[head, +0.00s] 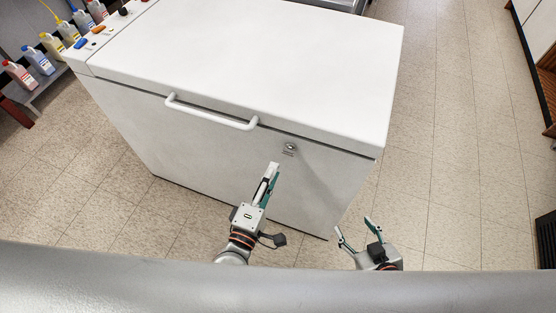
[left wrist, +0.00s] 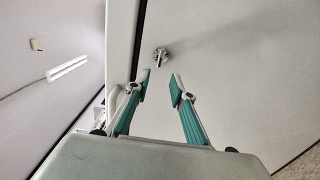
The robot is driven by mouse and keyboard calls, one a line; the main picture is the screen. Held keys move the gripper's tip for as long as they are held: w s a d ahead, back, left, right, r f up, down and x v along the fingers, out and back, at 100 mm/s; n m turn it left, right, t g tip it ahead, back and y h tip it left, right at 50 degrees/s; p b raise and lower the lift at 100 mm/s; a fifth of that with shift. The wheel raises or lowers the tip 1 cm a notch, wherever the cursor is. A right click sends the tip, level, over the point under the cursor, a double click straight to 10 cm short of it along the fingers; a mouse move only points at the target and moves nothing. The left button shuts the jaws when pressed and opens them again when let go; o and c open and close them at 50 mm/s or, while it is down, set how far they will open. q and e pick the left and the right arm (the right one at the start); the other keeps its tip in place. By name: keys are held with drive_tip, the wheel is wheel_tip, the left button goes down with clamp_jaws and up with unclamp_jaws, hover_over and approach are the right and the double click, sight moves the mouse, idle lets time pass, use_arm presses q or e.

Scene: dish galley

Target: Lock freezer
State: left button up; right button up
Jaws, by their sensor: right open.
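The white chest freezer (head: 240,130) stands with its lid shut, a white bar handle (head: 210,113) on the front. To the right of the handle is a small round metal lock (head: 290,147). The lock also shows in the left wrist view (left wrist: 160,56), with a small key-like piece on it, just beyond my left fingertips. My left gripper (head: 271,170) is in front of the freezer, below and left of the lock in the head view. Its fingers are apart with nothing between them in the left wrist view (left wrist: 161,78). My right gripper (head: 356,229) is open and empty, low and to the right.
Several coloured bottles (head: 45,55) stand on a shelf at the left. Small items (head: 98,30) lie on the freezer's left end. The tiled floor (head: 450,150) to the right of the freezer is clear. A dark cabinet stands at the right edge.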

use_arm(q)
drive_tip(key=v, duration=0.5)
idle(0.5)
drive_tip(key=s+a+f+m+g+y, duration=0.1)
drive_tip(key=s+a+f+m+g, duration=0.1)
drive_tip(key=a+f+m, duration=0.3)
drive_tip(key=s+a+f+m+g+y, duration=0.2)
drive_tip(key=s+a+f+m+g, duration=0.1)
drive_tip(key=a+m, duration=0.7)
wheel_tip(320, 180, down, 3)
drive_tip(key=m+g, duration=0.1)
drive_tip(key=m, duration=0.2)
drive_tip(key=shift+r+m+g, duration=0.2)
drive_tip(key=shift+m+g, duration=0.1)
drive_tip(key=shift+m, duration=0.1)
drive_tip(key=shift+s, duration=0.1)
